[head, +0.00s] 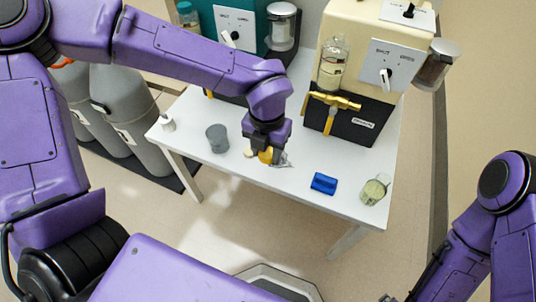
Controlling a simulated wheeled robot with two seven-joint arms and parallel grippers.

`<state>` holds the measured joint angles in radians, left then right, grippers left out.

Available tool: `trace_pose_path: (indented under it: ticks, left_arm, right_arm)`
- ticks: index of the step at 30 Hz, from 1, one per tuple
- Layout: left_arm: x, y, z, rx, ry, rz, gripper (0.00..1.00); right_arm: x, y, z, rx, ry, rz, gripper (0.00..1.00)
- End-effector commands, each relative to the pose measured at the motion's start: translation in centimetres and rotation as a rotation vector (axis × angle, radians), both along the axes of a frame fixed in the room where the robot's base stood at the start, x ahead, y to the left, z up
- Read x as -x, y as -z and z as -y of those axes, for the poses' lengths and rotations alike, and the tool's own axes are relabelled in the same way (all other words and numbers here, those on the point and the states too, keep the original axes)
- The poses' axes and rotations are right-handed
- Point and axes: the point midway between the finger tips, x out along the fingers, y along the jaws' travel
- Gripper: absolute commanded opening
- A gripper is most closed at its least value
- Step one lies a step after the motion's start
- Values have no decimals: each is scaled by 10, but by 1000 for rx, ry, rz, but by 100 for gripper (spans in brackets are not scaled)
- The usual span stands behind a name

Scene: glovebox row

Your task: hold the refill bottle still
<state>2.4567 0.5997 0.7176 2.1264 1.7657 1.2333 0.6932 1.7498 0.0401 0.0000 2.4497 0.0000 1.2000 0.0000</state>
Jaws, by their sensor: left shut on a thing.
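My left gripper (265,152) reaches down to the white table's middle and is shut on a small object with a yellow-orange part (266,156). A pale piece shows left of the fingers and a clear grey pointed piece (283,160) right of them. The fingers hide much of it, so I cannot tell whether it is the refill bottle. A clear labelled bottle (332,63) stands upright at the beige machine, above a brass fitting, apart from my grippers. A clear jar with pale contents (375,190) lies near the table's right corner. My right gripper (386,298) barely shows at the bottom edge.
The white table (225,175) carries a grey cup (217,138), a small white item (167,122) and a blue block (323,183). The beige machine (345,110) and a teal machine (236,30) stand at the back. Grey cylinders (125,110) stand left.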

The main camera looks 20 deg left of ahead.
Motion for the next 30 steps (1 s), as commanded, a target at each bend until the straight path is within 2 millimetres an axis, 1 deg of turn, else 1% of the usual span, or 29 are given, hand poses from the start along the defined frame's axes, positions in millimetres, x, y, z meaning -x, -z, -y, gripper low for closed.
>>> trace_pose_path:
  ticks: [1, 3, 6, 11, 12, 15, 16, 18, 23, 27, 28, 29, 30]
  left_arm:
    - [-8, 17, -2, -2, -1, -5, 8]
    - [-20, 31, -5, -1, -1, -4, 8]
    - [-32, 44, -8, -1, 0, -2, 8]
    - [-42, 55, -11, 0, -1, -2, 8]
    - [-45, 60, -12, -1, 0, -2, 8]
    - [-44, 82, -12, -2, 2, -4, 8]
    - [-44, 86, -12, -2, 3, -2, 8]
    - [-45, 90, -12, -2, 2, -1, 8]
    - [-45, 88, -11, 0, 1, -1, 8]
    - [-44, 92, -11, 0, 0, -2, 8]
    - [-44, 92, -11, 0, 0, -2, 48]
    - [-44, 91, -11, 0, 0, -1, 57]
    - [-44, 91, -11, 0, 0, -1, 70]
  right_arm:
    - [0, 6, 0, 0, 0, 0, 92]
    - [0, 9, 0, 0, 0, 0, 92]
    - [0, 11, 0, 0, 0, 0, 92]
    - [0, 13, 0, 0, 0, 0, 92]
    - [0, 15, 0, 0, 0, 0, 92]
    - [0, 22, 0, 0, 0, 0, 92]
    - [0, 24, 0, 0, 0, 0, 92]
    - [0, 23, 0, 0, 0, 0, 92]
    - [0, 22, 0, 0, 0, 0, 92]
    - [0, 24, 0, 0, 0, 0, 92]
    - [0, 24, 0, 0, 0, 0, 92]
    - [0, 23, 0, 0, 0, 0, 92]
    - [0, 23, 0, 0, 0, 0, 92]
